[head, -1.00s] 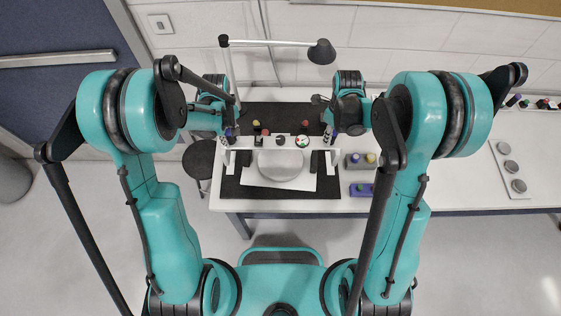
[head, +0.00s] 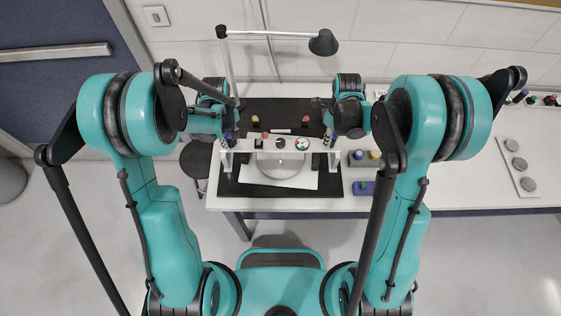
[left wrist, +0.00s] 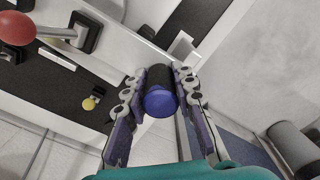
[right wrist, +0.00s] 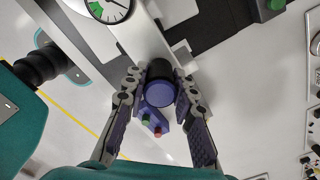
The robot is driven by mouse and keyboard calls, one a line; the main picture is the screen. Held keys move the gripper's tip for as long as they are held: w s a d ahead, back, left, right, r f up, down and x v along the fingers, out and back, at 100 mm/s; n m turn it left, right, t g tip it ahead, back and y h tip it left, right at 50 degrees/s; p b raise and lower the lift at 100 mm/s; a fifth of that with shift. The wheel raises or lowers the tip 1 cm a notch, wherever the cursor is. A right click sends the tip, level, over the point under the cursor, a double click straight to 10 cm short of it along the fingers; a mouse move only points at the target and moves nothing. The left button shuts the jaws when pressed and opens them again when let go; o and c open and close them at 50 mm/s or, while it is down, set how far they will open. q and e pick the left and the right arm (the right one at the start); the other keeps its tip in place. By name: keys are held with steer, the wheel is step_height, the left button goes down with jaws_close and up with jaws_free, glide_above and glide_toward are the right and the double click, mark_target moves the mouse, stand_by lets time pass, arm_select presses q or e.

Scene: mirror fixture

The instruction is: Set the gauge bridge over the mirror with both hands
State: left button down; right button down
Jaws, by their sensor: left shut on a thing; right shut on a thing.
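My left gripper (head: 229,137) is shut on the bridge's left purple-ended black handle (left wrist: 160,102). My right gripper (head: 329,137) is shut on its right handle (right wrist: 160,94). The bar also shows in the right wrist view (right wrist: 142,38). I cannot tell whether the legs touch the mat.
A grey block with knobs (head: 363,159) and a purple block (head: 363,188) stand right of the mat. A lamp (head: 323,42) rises behind. Small knobbed pieces (head: 305,121) stand behind the bridge. A tray with grey discs (head: 518,166) lies far right.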

arm_select(q)
steer(key=shift+f+b, duration=0.5)
steer(key=shift+f, duration=0.2)
arm_select(e)
steer(key=shift+f, duration=0.65)
arm_select(q)
steer(key=c, duration=1.2)
jaws_free()
steer(key=shift+r, duration=0.1)
arm_select(e)
steer(key=c, duration=1.2)
jaws_free()
arm_select(q)
step_height(320, 180, up, 12)
steer(key=shift+f, duration=0.15)
arm_select(e)
steer(key=shift+r, duration=0.25)
step_height(320, 180, up, 12)
steer(key=shift+f, duration=0.15)
steer(key=shift+s, duration=0.1)
